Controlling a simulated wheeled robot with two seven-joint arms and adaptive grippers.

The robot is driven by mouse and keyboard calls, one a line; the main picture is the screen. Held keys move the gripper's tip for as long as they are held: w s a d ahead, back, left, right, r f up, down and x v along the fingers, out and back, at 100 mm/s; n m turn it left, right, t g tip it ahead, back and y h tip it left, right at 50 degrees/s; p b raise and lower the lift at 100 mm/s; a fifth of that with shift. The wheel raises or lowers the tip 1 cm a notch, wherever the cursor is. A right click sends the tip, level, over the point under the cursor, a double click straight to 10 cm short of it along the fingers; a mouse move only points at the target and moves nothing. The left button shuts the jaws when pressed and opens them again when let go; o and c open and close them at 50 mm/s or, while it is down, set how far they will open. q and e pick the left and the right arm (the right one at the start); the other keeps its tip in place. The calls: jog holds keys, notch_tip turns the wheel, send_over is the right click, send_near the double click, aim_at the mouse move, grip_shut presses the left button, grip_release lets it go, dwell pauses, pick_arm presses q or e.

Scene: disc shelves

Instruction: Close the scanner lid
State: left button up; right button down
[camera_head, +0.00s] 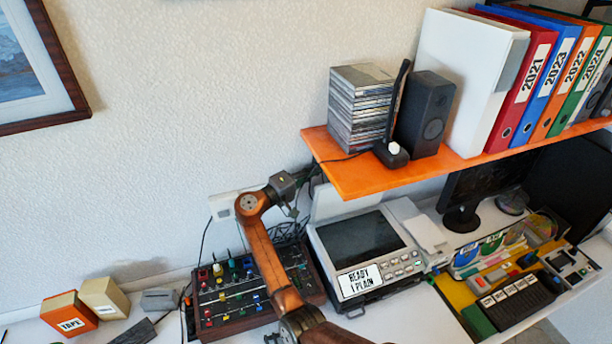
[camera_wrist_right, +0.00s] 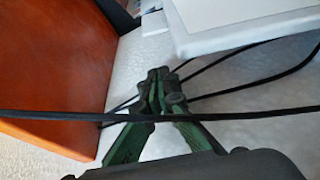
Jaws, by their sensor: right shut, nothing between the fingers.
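The scanner (camera_head: 362,242) is a light grey box with a dark glass top and a "READY 1 PLAIN" label. Its pale lid (camera_head: 342,202) stands raised at the back, partly hidden by the orange shelf. A pale panel edge, seemingly the lid, shows at the upper right of the right wrist view (camera_wrist_right: 235,28). My right gripper (camera_head: 309,174) is by the shelf's left end, behind and left of the lid. In the right wrist view its green fingers (camera_wrist_right: 160,76) are shut and empty, apart from the panel in the picture. My left gripper is not in view.
The orange shelf (camera_head: 380,178) overhangs the scanner's back, carrying discs, a speaker and binders. It also fills the left of the wrist view (camera_wrist_right: 50,65). Black cables (camera_wrist_right: 245,85) run near the fingers. A mixer panel (camera_head: 228,290) lies under my arm, left of the scanner.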

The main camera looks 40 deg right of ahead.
aim_at(323, 185)
jog(key=shift+s+a+f, duration=0.15)
jog(key=shift+s+a, duration=0.05)
jog(key=shift+s, duration=0.4)
jog(key=shift+s+a+f, duration=0.1)
jog(key=shift+s+a, duration=0.15)
jog(key=shift+s, duration=0.4)
jog(key=shift+s+a+f, duration=0.15)
jog(key=shift+s+a, duration=0.05)
jog(key=shift+s, duration=0.4)
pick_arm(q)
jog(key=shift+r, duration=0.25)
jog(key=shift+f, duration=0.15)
pick_arm(e)
jog(key=shift+s+f, duration=0.1)
